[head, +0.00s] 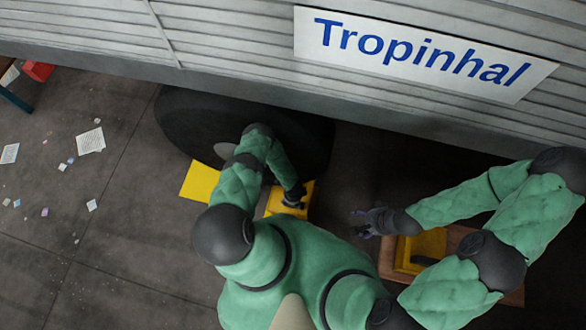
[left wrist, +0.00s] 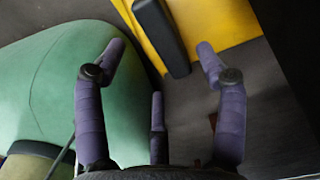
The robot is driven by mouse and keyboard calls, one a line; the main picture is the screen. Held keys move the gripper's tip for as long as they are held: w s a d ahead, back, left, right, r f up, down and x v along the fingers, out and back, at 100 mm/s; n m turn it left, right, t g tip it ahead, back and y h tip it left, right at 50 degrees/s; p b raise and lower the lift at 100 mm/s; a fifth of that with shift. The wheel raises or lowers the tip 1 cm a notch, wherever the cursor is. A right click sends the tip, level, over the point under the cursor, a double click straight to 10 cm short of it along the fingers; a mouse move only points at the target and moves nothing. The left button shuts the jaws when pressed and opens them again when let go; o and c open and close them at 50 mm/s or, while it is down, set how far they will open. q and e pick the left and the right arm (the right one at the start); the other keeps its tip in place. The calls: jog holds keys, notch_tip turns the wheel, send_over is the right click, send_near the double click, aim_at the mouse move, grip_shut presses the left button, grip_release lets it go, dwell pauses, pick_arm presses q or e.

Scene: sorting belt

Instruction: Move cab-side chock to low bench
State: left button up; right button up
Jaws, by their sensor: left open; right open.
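A yellow chock (head: 275,207) stands on the floor at the right side of the truck's wheel (head: 180,125). In the left wrist view the yellow chock (left wrist: 215,25) carries a dark handle bar (left wrist: 160,35). My left gripper (head: 293,195) is at this chock; its open fingers (left wrist: 160,60) point toward the handle, which is not gripped. Another yellow chock (head: 199,181) lies at the wheel's left side. A low brown bench (head: 510,297) stands at the right, with a yellow piece (head: 425,246) on it, partly hidden by my right arm. My right gripper (head: 365,222) is open and empty left of the bench.
The truck's slatted side with a "Tropinhal" sign (head: 420,52) overhangs the wheel. Scattered papers (head: 90,140) lie on the floor at left. A red object (head: 38,70) is at the far upper left. Floor between the wheel and bench is mostly clear.

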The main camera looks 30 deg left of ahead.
pick_arm(q)
jog(key=shift+f+b, duration=3)
jog(key=shift+f, duration=0.35)
grip_shut()
jog(key=shift+s, duration=0.1)
